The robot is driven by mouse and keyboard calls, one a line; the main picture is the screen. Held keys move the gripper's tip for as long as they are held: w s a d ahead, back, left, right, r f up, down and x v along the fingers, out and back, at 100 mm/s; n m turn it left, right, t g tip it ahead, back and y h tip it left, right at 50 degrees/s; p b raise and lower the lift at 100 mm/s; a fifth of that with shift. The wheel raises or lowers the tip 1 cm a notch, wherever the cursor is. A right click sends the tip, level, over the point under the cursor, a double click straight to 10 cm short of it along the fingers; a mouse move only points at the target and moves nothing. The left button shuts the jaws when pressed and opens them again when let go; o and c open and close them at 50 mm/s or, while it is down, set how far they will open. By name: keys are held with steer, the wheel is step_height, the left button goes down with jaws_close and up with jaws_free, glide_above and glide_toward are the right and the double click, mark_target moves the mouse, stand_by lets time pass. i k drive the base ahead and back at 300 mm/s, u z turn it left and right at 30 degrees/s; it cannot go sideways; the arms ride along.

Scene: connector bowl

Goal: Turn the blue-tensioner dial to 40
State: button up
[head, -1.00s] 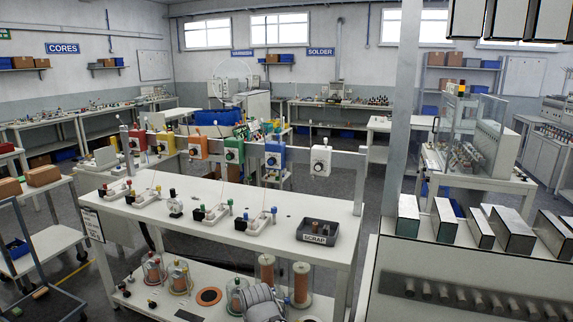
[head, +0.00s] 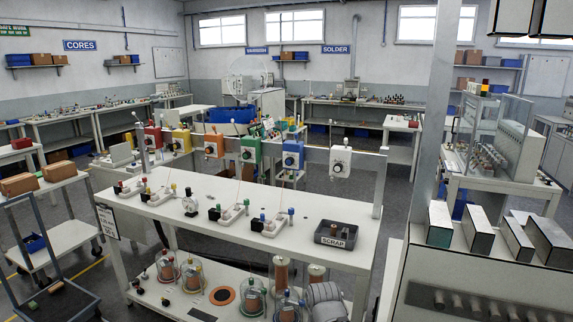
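The blue tensioner (head: 292,150) is a blue box with a round dial (head: 289,160) on its front. It hangs on the grey rail above the white workbench (head: 305,250), between the green tensioner (head: 250,148) and the white tensioner (head: 340,162). The dial's numbers and pointer setting are too small to read. My gripper is not in the head view.
Red (head: 153,140), yellow (head: 178,139) and orange (head: 213,144) tensioners hang further left. The bench holds small fixtures and a SCRAP tray (head: 336,233). A grey post (head: 432,150) and machine (head: 480,270) stand at right, a cart (head: 45,255) at left. Grey floor shows between.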

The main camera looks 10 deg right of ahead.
mark_target(289, 161)
steer(key=k, duration=1.3)
steer(key=u, duration=0.35)
steer(key=i, duration=0.5)
steer(key=u, duration=0.55)
steer(key=i, duration=1.55)
steer(key=z, duration=0.8)
